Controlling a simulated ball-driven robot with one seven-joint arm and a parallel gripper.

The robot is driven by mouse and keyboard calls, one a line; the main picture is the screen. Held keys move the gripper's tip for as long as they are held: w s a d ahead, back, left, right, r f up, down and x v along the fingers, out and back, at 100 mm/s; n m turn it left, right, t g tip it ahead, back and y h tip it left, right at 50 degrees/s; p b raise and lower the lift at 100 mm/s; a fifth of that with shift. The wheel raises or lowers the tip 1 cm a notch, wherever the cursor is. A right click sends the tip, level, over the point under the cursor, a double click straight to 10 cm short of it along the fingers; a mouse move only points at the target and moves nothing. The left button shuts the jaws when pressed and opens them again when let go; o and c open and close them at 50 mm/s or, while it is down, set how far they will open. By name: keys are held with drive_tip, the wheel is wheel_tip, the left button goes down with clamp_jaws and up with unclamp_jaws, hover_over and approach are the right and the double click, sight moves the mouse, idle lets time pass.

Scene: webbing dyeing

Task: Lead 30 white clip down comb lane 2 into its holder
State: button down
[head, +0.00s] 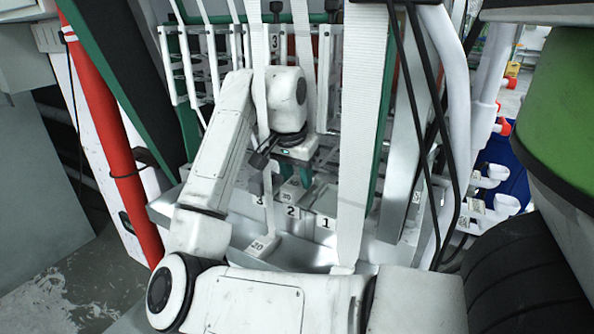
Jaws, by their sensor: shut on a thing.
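The white clip marked 30 (287,196) is small and sits just below my gripper (294,170), in the middle of the head view. My gripper points down and is shut on it; the fingers are mostly hidden by the gripper body. The clip is behind and above the plate marked 2 (292,212). Plates marked 3 (259,198) and 1 (325,222) stand to its left and right. The comb (275,43) has a 3 label at the top; its lane 2 is largely hidden by my wrist. I cannot tell whether the clip touches its holder.
A white clip marked 20 (262,246) lies on the metal tray (235,225), on a narrow strap. A wide white strap (360,120) hangs at the right, its lower end behind my arm. A red post (112,150) stands left. Black cables (432,130) hang at the right.

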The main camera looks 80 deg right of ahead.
drive_tip(key=shift+f, duration=0.25)
drive_tip(key=c, duration=0.6)
unclamp_jaws()
drive_tip(key=v, duration=1)
drive_tip(key=shift+a+r, duration=0.1)
drive_tip(key=shift+r, duration=0.3)
